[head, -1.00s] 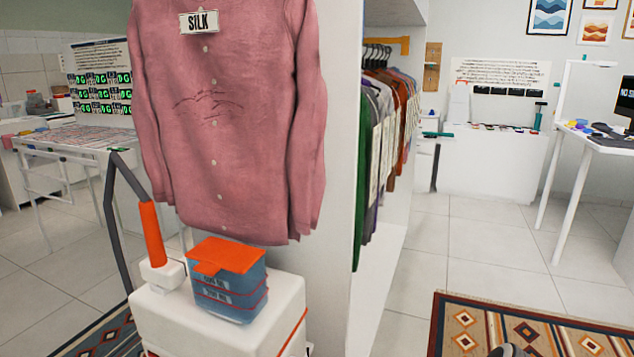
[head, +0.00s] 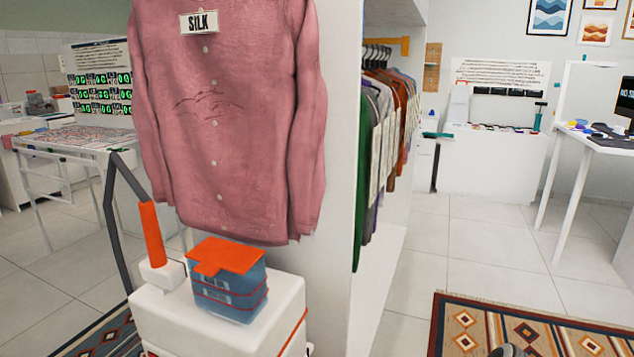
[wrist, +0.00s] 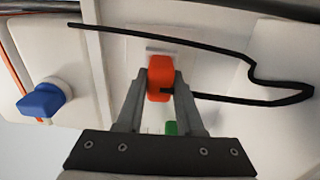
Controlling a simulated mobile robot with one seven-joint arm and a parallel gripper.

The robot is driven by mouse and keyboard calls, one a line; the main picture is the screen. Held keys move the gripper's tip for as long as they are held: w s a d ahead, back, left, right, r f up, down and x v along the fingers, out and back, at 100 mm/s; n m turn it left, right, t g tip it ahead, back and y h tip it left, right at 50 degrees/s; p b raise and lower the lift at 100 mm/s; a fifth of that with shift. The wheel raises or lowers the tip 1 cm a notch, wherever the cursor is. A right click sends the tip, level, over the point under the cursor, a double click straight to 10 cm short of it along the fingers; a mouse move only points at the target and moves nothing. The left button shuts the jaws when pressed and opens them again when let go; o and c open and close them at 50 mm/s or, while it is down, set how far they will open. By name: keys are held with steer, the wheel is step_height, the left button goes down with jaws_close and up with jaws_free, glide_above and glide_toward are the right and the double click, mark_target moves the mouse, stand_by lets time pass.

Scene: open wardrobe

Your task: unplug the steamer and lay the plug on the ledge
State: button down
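The orange plug (wrist: 160,76) is in the wrist view, in front of a pale wall plate (wrist: 150,48). The steamer (head: 220,325) in the head view is a white body with an orange handle (head: 152,235) and a blue tank (head: 232,292) under an orange lid. I cannot pick out the ledge with certainty.
A blue knob (wrist: 43,100) sticks out from a white body at left in the wrist view. A small green part (wrist: 171,128) shows between my fingers. A pink shirt (head: 225,130) hangs above the steamer. Open floor (head: 480,240) lies to the right of the wardrobe.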

steer(key=c, duration=1.2)
jaws_free()
steer(key=shift+c, duration=0.2)
jaws_close()
steer(key=shift+v, duration=1.35)
steer(key=shift+b+v, duration=0.35)
steer(key=shift+v, duration=1.5)
